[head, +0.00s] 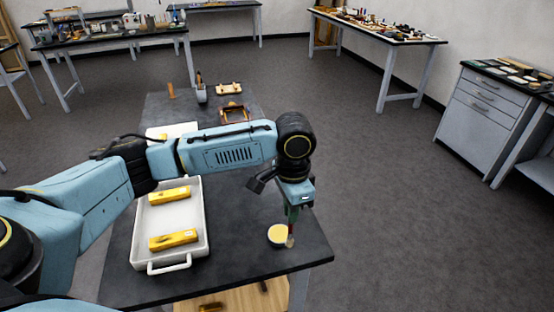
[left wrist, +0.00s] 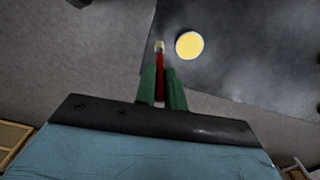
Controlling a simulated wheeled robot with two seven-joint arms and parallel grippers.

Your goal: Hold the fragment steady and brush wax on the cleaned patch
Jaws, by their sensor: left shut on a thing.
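My left gripper (head: 291,212) points down over the front right of the dark table and is shut on a thin red-handled brush (head: 291,229). In the left wrist view, the brush (left wrist: 160,62) stands between my green fingers (left wrist: 162,88), with a pale tip. A round dish of pale yellow wax (head: 277,234) sits beside the brush, slightly left of it in the head view. The wax also shows in the left wrist view (left wrist: 189,45), apart from the tip. Two golden fragments (head: 169,194) (head: 173,240) lie in a white tray. I cannot make out a cleaned patch. My right gripper is out of view.
The white tray (head: 203,252) stands left of the wax, partly under my left arm. A tool cup (head: 201,94), a brown frame (head: 234,114) and a small wooden stand (head: 229,89) are at the table's back. The table (head: 240,262) is bare between tray and wax.

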